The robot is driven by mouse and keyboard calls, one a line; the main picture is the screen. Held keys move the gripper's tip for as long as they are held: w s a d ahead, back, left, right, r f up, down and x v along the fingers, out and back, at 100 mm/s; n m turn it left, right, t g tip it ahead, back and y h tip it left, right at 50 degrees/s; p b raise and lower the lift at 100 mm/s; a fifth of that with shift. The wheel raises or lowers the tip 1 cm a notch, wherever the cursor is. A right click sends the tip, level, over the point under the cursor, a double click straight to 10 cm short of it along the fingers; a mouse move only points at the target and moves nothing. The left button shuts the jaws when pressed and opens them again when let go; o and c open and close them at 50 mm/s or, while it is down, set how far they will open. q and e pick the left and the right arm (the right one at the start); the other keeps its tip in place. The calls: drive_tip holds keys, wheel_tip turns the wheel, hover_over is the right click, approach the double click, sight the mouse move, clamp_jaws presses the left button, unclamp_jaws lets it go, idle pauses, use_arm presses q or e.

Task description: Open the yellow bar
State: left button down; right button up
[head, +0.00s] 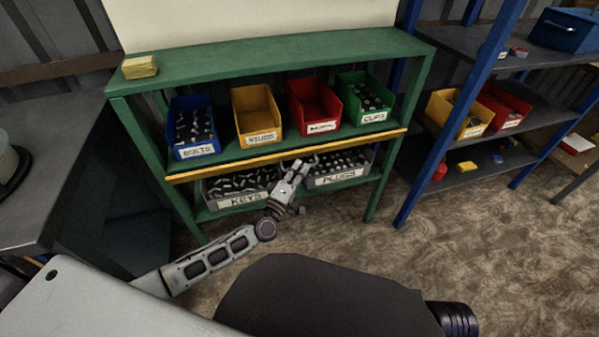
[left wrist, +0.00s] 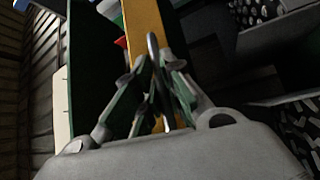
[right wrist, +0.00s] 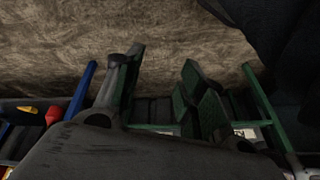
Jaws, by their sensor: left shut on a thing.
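The yellow bar (head: 235,162) runs straight across the front of the green shelf rack, along the edge of its middle shelf. It also shows in the left wrist view (left wrist: 147,22). My left gripper (head: 298,167) is at the bar, right of its middle. In the left wrist view its fingers (left wrist: 155,82) are shut on a thin grey metal handle (left wrist: 153,48) at the bar. My right gripper (right wrist: 160,80) is empty, its fingers spread apart above the floor; the head view does not show its fingers.
The middle shelf holds blue (head: 192,127), yellow (head: 257,115), red (head: 314,106) and green (head: 364,98) bins. Grey bins marked KEYS (head: 240,187) and PLUGS (head: 340,168) sit below. A blue-posted rack (head: 455,110) stands right. Carpet-like floor (head: 480,240) is clear in front.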

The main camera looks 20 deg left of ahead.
use_arm(q)
drive_tip(key=shift+w+a+f+m+h+b, duration=0.3)
drive_tip(key=shift+f+m+h+b, duration=0.5)
drive_tip(key=shift+m+h+b, duration=1.7)
drive_tip(key=shift+w+a+f+m+h+b, duration=0.25)
drive_tip(key=shift+f+m+h+b, duration=0.6)
drive_tip(key=shift+m+h+b, duration=1.7)
drive_tip(key=shift+w+a+f+m+h+b, duration=0.15)
drive_tip(key=shift+w+f+m+h+b, duration=0.65)
drive_tip(key=shift+m, duration=2.75)
use_arm(e)
drive_tip(key=w+a+f+t+y, duration=0.1)
drive_tip(key=a+f, duration=0.1)
drive_tip(key=f, duration=0.7)
drive_tip(key=w+a+f+t+y, duration=0.1)
drive_tip(key=a+f+t+y, duration=0.1)
drive_tip(key=f, duration=0.7)
drive_tip(key=shift+a+f+m+b, duration=0.25)
drive_tip(key=shift+f+m+b, duration=0.15)
use_arm(q)
drive_tip(key=shift+s+m+h, duration=0.3)
drive_tip(key=shift+s+h, duration=0.05)
drive_tip(key=shift+h, duration=0.6)
use_arm(e)
drive_tip(key=shift+r, duration=0.1)
use_arm(q)
drive_tip(key=c, duration=1.5)
unclamp_jaws()
use_arm(e)
drive_tip(key=shift+f, duration=0.2)
